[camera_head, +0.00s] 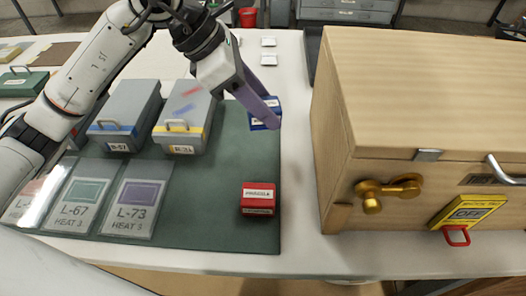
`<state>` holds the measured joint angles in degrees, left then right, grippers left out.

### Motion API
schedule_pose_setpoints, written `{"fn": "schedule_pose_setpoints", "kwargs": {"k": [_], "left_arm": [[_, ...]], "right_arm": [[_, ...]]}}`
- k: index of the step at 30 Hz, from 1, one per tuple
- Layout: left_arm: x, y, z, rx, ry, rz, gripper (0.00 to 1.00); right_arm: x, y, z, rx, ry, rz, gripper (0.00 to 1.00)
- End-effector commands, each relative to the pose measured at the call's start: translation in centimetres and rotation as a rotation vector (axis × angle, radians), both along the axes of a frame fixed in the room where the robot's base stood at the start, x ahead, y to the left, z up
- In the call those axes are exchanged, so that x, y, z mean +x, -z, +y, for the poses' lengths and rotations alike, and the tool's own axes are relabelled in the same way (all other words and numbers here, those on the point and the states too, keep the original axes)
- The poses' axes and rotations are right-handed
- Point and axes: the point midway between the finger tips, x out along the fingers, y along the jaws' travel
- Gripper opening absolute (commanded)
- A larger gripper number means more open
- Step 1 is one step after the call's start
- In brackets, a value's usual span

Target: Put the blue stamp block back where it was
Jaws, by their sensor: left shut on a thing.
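The blue stamp block (257,124) has a white label with dark print on its front. It is at the far right corner of the green mat (215,205). My left gripper (268,112) reaches in from above and is shut on the block, its finger hiding part of it. I cannot tell whether the block touches the mat or hangs just above it. A red block (258,198) with a white label sits nearer on the mat, close to its right edge. My right gripper is not in view.
Two grey lidded boxes, one with a blue stripe (125,115) and one with a yellow stripe (186,116), stand left on the mat. Cards (135,200) lie in front of them. A large wooden case (420,90) stands close on the right. Small white tags (268,60) lie behind.

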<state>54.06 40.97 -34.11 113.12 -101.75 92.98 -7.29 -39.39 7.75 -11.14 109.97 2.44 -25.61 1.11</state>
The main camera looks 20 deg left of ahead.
Motion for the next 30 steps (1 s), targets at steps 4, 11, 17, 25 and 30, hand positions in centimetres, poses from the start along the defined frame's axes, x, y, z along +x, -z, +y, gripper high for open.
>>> {"fn": "schedule_pose_setpoints", "kwargs": {"k": [4,11,17,25,30], "left_arm": [[0.7,-0.8,0.3,-0.001,-0.143,-0.002,0.23],[0.8,2.3,0.5,0.0,-0.194,0.01,0.23],[0.9,5.0,0.5,-0.001,-0.191,0.005,0.23],[0.9,8.4,0.5,0.0,-0.191,0.008,0.23],[0.9,9.0,0.5,0.001,-0.189,0.004,0.23]], "right_arm": [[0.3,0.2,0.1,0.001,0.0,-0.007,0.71],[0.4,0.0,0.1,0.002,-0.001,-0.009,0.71],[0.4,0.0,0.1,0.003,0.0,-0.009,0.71],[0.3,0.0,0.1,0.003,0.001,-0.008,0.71],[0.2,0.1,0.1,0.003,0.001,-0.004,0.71]]}}
